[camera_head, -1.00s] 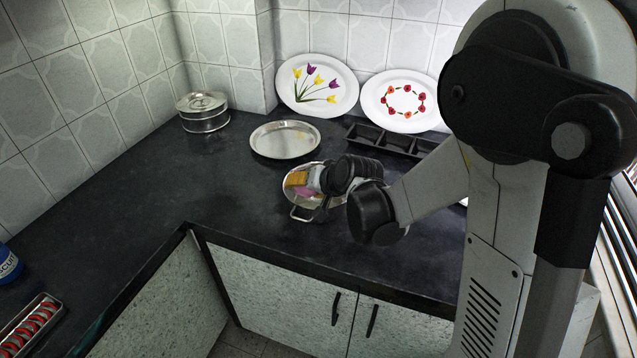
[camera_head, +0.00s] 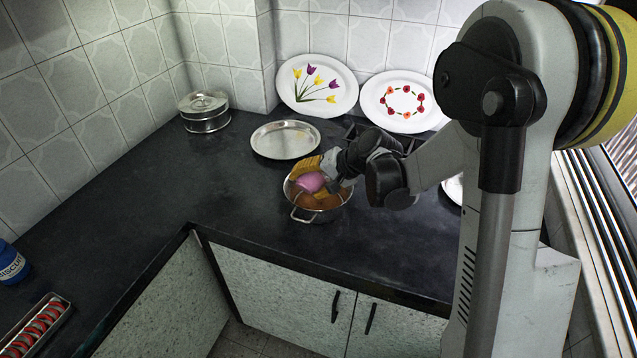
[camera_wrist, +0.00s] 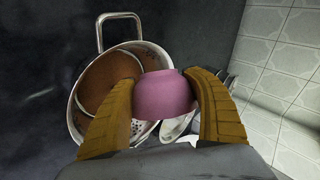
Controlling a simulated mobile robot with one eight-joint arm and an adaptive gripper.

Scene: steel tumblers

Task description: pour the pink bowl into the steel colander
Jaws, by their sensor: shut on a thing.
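The steel colander (camera_head: 303,215) stands on the dark counter, a two-handled pot with holes in its wall; it also shows in the wrist view (camera_wrist: 148,52). Something orange-brown (camera_head: 318,202) lies inside it, and in the wrist view the orange-brown matter (camera_wrist: 105,75) covers much of its inside. My gripper (camera_head: 312,178) is shut on the pink bowl (camera_head: 309,183), which is tilted over the colander. In the wrist view my yellow ribbed fingers (camera_wrist: 165,98) clasp the bowl (camera_wrist: 164,95) from both sides. The inside of the bowl is hidden from me.
A round steel plate (camera_head: 285,140) lies behind the colander. Two decorated plates (camera_head: 317,85) (camera_head: 400,102) lean on the tiled wall. A steel tin (camera_head: 204,111) stands at the back left. The left counter is largely clear.

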